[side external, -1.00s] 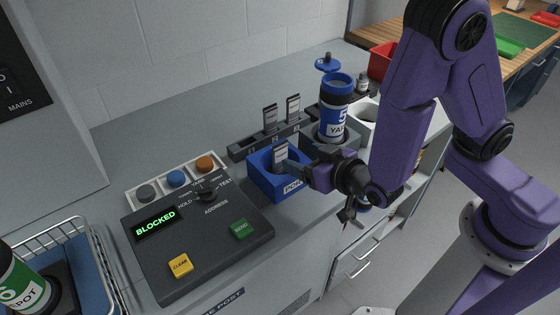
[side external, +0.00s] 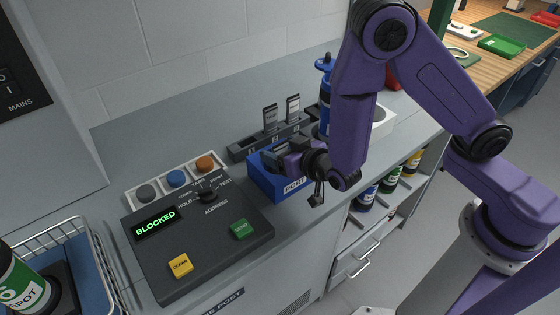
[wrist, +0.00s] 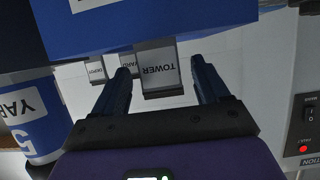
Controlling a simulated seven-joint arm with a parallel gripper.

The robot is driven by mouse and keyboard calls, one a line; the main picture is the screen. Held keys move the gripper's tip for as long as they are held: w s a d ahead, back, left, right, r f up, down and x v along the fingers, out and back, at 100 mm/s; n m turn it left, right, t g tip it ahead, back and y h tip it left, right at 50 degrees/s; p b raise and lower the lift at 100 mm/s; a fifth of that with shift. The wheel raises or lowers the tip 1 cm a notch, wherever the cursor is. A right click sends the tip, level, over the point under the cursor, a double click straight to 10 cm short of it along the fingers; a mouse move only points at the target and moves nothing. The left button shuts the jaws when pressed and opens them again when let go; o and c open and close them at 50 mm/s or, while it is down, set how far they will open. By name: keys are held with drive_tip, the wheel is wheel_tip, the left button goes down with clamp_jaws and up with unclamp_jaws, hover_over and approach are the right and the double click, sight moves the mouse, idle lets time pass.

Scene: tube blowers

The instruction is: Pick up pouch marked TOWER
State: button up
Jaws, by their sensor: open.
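The TOWER pouch (wrist: 158,68) is a pale flat piece with a dark end, its label upside down in the wrist view. My gripper (wrist: 161,78) is open, one dark finger on each side of the pouch. Whether the fingers touch it cannot be told. In the side view my gripper (side external: 277,154) is low over the blue PORT box (side external: 292,188), and it hides the TOWER pouch there.
Two more pouches (side external: 270,116) (side external: 292,107) stand in a grey rack (side external: 242,151) behind the box. A blue YARD canister (wrist: 28,115) stands beside it, partly hidden by my arm in the side view. The control panel (side external: 160,268) reads BLOCKED.

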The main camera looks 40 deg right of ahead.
drive_tip(key=shift+x, duration=1.35)
drive_tip(key=c, duration=1.1)
drive_tip(key=shift+o, duration=0.2)
drive_tip(key=shift+r, duration=0.15)
drive_tip(key=shift+a+r, duration=0.1)
drive_tip(key=shift+r, duration=0.5)
drive_tip(key=s+d+r, duration=0.5)
drive_tip(key=s+r, duration=0.6)
drive_tip(key=s, duration=0.2)
drive_tip(key=shift+r, duration=0.25)
